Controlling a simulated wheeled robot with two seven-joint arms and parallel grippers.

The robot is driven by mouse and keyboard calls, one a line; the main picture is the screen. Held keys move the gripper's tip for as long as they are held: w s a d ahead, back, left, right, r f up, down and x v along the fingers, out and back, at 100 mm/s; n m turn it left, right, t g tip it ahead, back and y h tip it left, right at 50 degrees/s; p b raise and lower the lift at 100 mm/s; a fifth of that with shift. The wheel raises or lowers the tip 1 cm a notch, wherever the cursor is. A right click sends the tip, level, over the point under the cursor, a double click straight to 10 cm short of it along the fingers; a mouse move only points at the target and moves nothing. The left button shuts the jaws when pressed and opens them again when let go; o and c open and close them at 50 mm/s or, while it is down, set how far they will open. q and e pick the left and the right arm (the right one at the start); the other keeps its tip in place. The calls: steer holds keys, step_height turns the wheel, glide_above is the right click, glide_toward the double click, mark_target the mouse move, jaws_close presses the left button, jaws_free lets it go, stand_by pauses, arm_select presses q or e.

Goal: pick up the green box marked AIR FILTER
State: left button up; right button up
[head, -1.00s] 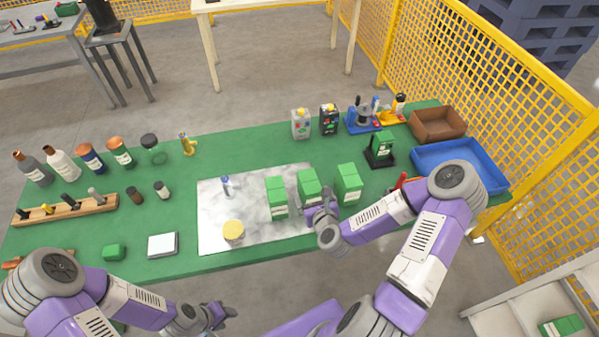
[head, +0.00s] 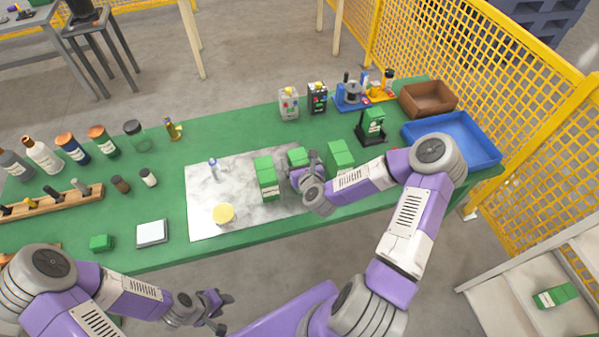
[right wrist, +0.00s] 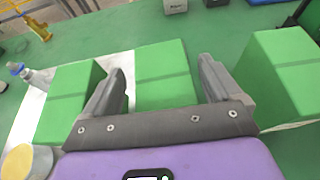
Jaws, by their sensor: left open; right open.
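Three green boxes stand at the right part of the grey-white mat (head: 205,185): a left box (head: 266,175), a middle box (head: 298,156) and a right box (head: 340,156). Their lettering is too small to read. My right gripper (head: 304,168) is open at the middle box and hides much of it. In the right wrist view, the open fingers (right wrist: 162,68) have the middle box (right wrist: 165,85) between them, with visible gaps. The left box (right wrist: 68,85) and right box (right wrist: 285,75) lie outside the fingers. My left gripper (head: 224,304) is open and empty before the table.
A blue tray (head: 490,160) and a brown bin (head: 452,105) are at the right end. A yellow-lidded jar (head: 223,213) and a small bottle (head: 214,169) stand on the mat. Another green box (head: 555,295) is on a shelf at lower right.

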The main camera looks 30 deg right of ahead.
steer(key=shift+c, duration=0.4)
steer(key=c, duration=1.6)
